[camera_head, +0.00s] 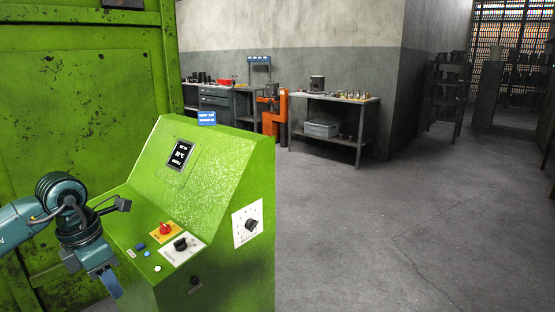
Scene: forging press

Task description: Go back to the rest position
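My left arm comes in from the left edge and bends down beside the green control console (235,165). My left gripper (112,286) points down at the console's near left side, next to its button panel and apart from the red knob. Only one blue finger part shows clearly, so its opening cannot be told, and I see nothing held in it. The red knob (165,228) sits on a yellow plate. A black knob (181,244) on a white plate is just right of it. My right gripper is not in view.
A green machine wall (80,90) stands behind my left arm. Two workbenches, one with a grey box (321,129) on its lower shelf, stand along the back wall, with an orange stand (273,115) between them. The grey floor (400,230) on the right is clear.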

